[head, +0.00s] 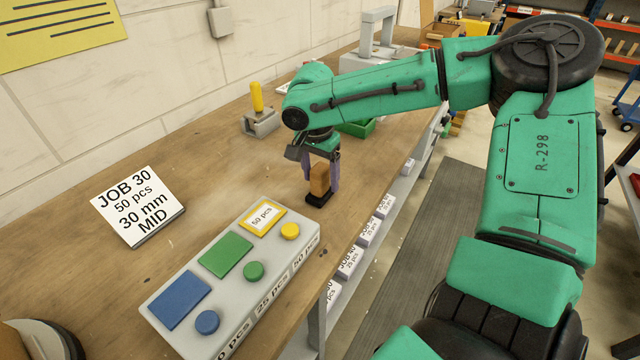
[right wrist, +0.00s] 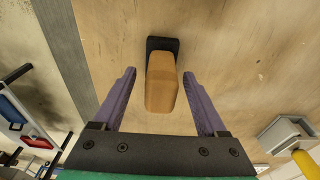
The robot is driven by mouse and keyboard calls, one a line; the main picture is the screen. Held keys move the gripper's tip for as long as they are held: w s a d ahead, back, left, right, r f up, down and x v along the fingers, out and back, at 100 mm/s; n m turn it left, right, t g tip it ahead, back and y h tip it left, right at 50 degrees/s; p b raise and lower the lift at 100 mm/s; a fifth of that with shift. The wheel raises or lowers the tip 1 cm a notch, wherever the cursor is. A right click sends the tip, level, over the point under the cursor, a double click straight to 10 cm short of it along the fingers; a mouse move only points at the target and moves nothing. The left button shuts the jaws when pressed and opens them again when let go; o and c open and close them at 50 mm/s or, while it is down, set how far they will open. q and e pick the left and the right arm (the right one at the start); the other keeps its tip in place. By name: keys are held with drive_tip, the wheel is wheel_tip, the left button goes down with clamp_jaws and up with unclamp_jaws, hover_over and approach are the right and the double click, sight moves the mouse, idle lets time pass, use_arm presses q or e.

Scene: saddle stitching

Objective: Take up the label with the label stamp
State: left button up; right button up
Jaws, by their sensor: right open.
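The label stamp (head: 319,180) has a wooden handle and a black base, and stands upright on the wooden bench. It also shows in the right wrist view (right wrist: 161,82). My right gripper (head: 321,174) is over it, with its two purple fingers apart, one on each side of the handle. In the right wrist view the open fingers (right wrist: 160,88) show gaps to the handle. A label reading "50 pcs" (head: 263,216) lies in the yellow-framed spot of the grey dispenser block. My left gripper is out of view.
The grey block (head: 297,259) also has green (head: 225,255) and blue (head: 179,300) pads with round buttons. A job card (head: 137,205) reads "JOB 30, 50 pcs, 30 mm, MID". A yellow-handled tool (head: 257,98) stands behind. The bench's front edge is close to the stamp.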

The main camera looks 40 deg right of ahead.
drive_tip(key=shift+w+d+f, duration=0.1)
drive_tip(key=shift+f, duration=0.65)
drive_tip(key=shift+r, duration=0.1)
clamp_jaws()
wheel_tip(320, 180, up, 20)
drive_tip(key=p, duration=0.1)
drive_tip(key=shift+p, duration=0.35)
